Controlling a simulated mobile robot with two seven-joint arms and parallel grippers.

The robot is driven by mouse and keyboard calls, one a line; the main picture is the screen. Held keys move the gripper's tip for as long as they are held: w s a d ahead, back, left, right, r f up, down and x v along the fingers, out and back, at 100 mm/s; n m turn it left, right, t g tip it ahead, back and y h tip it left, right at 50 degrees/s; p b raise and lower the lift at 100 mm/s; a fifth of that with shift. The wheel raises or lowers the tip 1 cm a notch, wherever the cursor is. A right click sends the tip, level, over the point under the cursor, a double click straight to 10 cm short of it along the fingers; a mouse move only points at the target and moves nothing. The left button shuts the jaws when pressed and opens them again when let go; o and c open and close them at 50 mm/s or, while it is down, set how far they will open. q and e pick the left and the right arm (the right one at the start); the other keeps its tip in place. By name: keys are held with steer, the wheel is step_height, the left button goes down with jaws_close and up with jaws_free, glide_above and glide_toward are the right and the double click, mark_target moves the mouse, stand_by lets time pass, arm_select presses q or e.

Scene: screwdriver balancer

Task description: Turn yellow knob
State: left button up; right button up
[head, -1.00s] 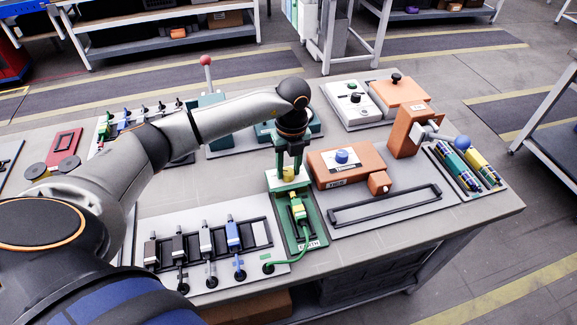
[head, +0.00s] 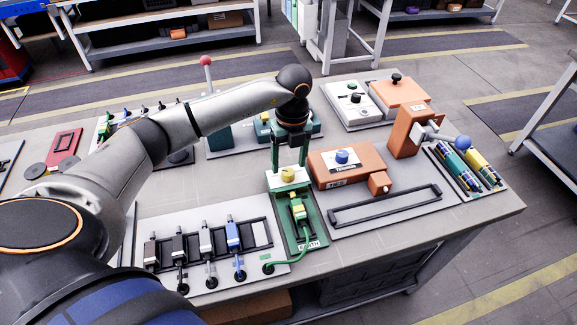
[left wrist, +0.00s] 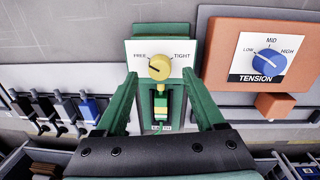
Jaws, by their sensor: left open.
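The yellow knob (head: 288,176) sits on the white panel of a green unit, and shows face-on in the left wrist view (left wrist: 159,67). Its panel (left wrist: 139,47) reads FREE on the left and TIGHT on the right. A dark mark on the knob points left, toward FREE. My left gripper (head: 289,164) is open, with its two green fingers apart above the knob. In the left wrist view the fingers (left wrist: 160,79) stand either side of the knob with clear gaps. My right gripper is not in view.
An orange box with a blue TENSION knob (head: 341,157) stands close on the right. A green-yellow connector (head: 298,209) with a green cable sits just in front. Several plugs stand in a rack (head: 265,232) at the front left. A red-topped lever (head: 206,61) stands behind my arm.

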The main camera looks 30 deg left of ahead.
mark_target(290, 170)
arm_select(q)
step_height(290, 170, up, 10)
steer(key=shift+w, duration=0.2)
stand_by(0.3)
